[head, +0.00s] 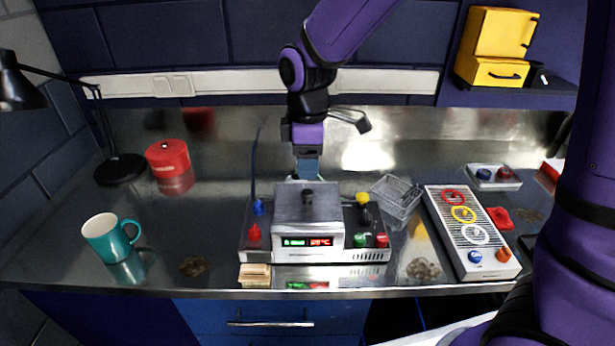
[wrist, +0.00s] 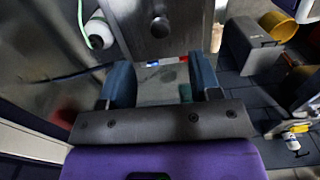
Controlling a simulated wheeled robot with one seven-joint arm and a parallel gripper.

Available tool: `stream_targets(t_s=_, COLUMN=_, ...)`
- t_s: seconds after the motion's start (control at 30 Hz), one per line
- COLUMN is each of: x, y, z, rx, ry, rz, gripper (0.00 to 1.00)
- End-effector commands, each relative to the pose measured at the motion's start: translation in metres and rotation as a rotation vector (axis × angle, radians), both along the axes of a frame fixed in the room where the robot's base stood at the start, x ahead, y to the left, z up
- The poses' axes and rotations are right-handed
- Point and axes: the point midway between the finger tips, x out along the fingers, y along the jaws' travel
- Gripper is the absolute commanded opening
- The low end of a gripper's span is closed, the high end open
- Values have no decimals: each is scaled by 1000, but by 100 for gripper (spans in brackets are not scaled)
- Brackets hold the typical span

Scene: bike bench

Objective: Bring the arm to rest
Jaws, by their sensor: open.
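My purple arm reaches in from the right and hangs down over the back of the steel bench. My gripper (head: 307,168) points down just behind the silver station (head: 308,212) with red and green digits; the station partly hides its fingertips. In the wrist view, my gripper (wrist: 160,85) has its two blue-grey fingers spread apart, with bench surface and small blue and red marks between them. Nothing is held. The station's silver top with its dark knob (wrist: 160,27) lies just beyond the fingers in the wrist view.
A teal mug (head: 108,238) and a red tin (head: 168,158) stand at left, near a black lamp (head: 119,170). A wire basket (head: 396,196) and a panel with coloured rings (head: 469,232) lie right of the station. A yellow cabinet (head: 497,48) sits on a shelf. Bench left of the station is mostly clear.

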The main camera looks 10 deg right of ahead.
Motion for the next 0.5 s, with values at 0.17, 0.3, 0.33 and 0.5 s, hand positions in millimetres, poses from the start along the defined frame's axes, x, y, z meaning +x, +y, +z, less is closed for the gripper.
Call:
stream_targets(t_s=0.17, x=0, y=0, z=16, rx=1, ry=-1, rz=-1, gripper=57)
stream_targets(t_s=0.3, x=-3, y=-10, z=29, rx=9, ry=-16, rz=-46, gripper=57)
stream_targets(t_s=0.33, x=-5, y=-14, z=34, rx=12, ry=-23, rz=-67, gripper=57)
stream_targets(t_s=0.5, x=-22, y=-51, z=70, rx=47, ry=-80, rz=-257, gripper=57)
